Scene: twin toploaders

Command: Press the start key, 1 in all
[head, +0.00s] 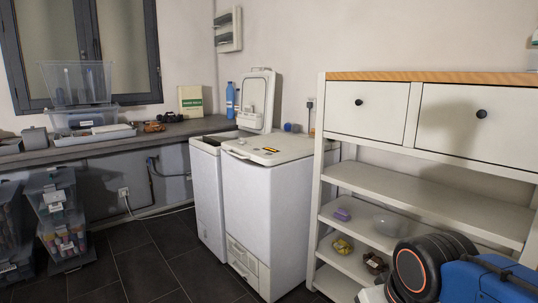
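Two white toploader washing machines stand side by side against the back wall. The nearer, right machine (258,205) has its lid (285,146) shut, with a small yellow-and-black label (270,149) on top. The farther, left machine (206,190) shows a dark opening at its top, and a white lid (258,92) stands upright behind it. I cannot make out a start key on either machine at this size. My gripper is not in view; only part of my arm, black and blue, shows at the lower right.
A white shelf unit (323,170) with drawers stands close to the right machine, holding a purple item (342,215) and a glass bowl (390,226). A grey counter (100,143) runs left, with clear bins (60,215) below. Dark floor is free in front of the machines.

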